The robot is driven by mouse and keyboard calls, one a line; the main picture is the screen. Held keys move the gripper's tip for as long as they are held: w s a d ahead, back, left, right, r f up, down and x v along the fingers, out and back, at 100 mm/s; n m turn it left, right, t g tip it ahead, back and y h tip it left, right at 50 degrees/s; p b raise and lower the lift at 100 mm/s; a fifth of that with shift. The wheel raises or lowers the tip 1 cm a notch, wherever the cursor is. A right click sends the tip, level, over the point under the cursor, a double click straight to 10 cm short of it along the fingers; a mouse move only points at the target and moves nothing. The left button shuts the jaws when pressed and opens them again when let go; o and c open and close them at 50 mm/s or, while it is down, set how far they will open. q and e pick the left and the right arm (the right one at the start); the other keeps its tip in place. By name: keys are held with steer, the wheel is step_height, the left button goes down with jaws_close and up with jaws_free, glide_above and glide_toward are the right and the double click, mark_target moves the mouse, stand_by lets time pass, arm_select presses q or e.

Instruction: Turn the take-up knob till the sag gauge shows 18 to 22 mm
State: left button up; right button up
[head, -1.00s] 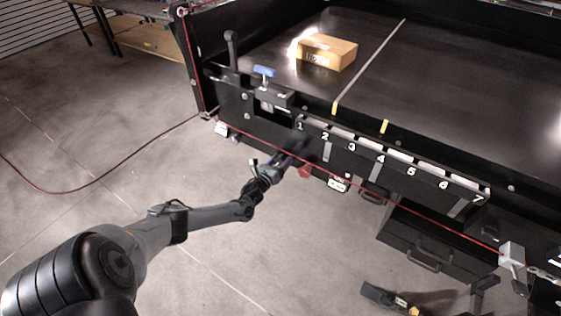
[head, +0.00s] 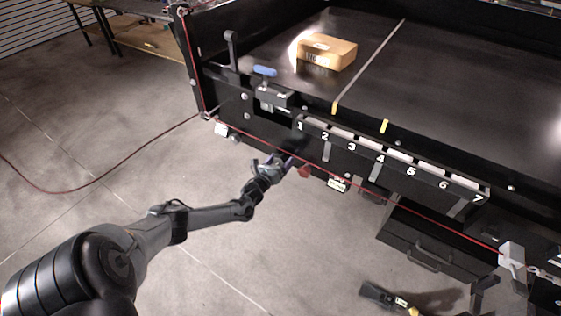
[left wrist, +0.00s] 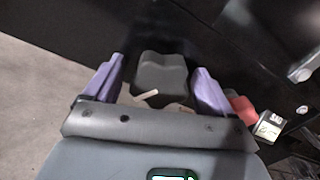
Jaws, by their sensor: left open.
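The dark grey take-up knob (left wrist: 160,75) shows in the left wrist view, with a lobed grip and a short pale pointer mark. My left gripper (left wrist: 160,78) is open, its two purple fingers on either side of the knob, with gaps visible. In the head view my left gripper (head: 285,162) is at the conveyor's front side, below slot 1, and the knob is hard to make out there. A small white-faced box (head: 337,185), perhaps the sag gauge, hangs low on the frame; it also shows in the left wrist view (left wrist: 268,129). Its reading is too small to tell.
A red part (head: 305,172) sits just right of my left gripper. A red cord (head: 400,213) runs along the conveyor front. A cardboard box (head: 327,52) lies on the dark belt (head: 450,100). Drawers (head: 425,245) stand below right. Floor at left is mostly clear.

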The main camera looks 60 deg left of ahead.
arm_select(q)
steer(key=shift+s+d, duration=0.2)
steer(key=shift+s, duration=0.3)
steer(key=p+v, duration=0.2)
steer(key=v, duration=0.7)
steer(key=shift+s+d, duration=0.2)
steer(key=shift+s, duration=0.05)
steer(key=shift+r, duration=0.1)
